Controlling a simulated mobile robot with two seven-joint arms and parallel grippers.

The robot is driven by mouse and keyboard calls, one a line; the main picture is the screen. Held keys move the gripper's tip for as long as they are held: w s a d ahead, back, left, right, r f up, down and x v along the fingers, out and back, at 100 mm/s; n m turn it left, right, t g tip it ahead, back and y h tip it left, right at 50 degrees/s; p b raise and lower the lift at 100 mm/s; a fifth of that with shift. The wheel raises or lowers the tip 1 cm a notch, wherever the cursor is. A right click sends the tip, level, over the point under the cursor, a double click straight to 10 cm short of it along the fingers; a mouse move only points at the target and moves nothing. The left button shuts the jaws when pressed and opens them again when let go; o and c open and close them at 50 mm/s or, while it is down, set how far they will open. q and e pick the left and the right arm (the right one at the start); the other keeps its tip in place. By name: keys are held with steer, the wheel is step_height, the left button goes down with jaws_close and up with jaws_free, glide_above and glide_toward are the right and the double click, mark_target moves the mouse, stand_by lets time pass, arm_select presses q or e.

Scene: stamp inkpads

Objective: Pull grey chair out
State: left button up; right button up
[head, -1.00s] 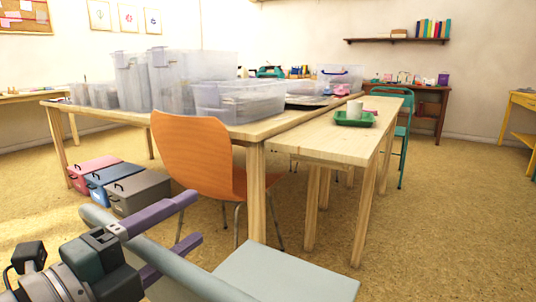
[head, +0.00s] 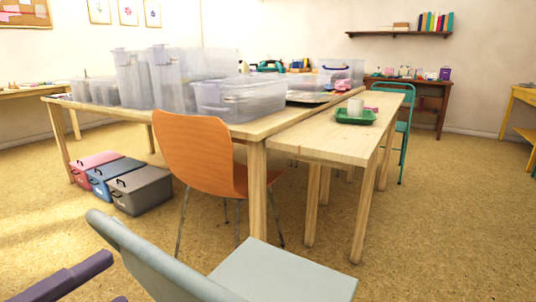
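The grey chair (head: 285,272) stands at the bottom middle of the head view. Its pale blue-grey backrest (head: 150,250) is to the left and its seat to the right; its legs are out of the frame. My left gripper (head: 112,281) shows at the bottom left corner as two purple fingers. The fingers are apart, with one partly cut off by the lower edge. The gripper is left of and below the backrest's upper end, and nothing shows between the fingers. My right gripper is not in view.
An orange chair (head: 195,155) stands beyond the grey chair against the wooden table (head: 258,128). A narrower wooden table (head: 330,145) adjoins it at right. A grey lidded box (head: 142,190) and two others sit on the floor at left. The right-hand floor is clear.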

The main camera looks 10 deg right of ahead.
arm_select(q)
steer(key=a+r+n+t+y+p, duration=0.1)
steer(key=a+r+n+y+p, duration=0.55)
steer(key=r+n+p, duration=0.3)
steer(key=a+r+n+y+p, duration=0.5)
steer(key=r+n+y+p, duration=0.25)
steer(key=r+p, duration=0.3)
steer(key=s+d+r+n+g+h+p, duration=0.2)
steer(key=s+d+r+n+g+p, duration=0.15)
steer(key=s+g+p, duration=0.4)
steer(key=s+d+r+n+g+h+p, duration=0.1)
steer(key=s+d+r+n+g+p, duration=0.3)
steer(key=s+p, duration=0.55)
step_height(320, 180, up, 37)
steer(key=p, duration=3.4)
steer(key=shift+s+a+m, duration=0.3)
steer(key=shift+a+m, duration=0.05)
steer(key=shift+m, duration=0.1)
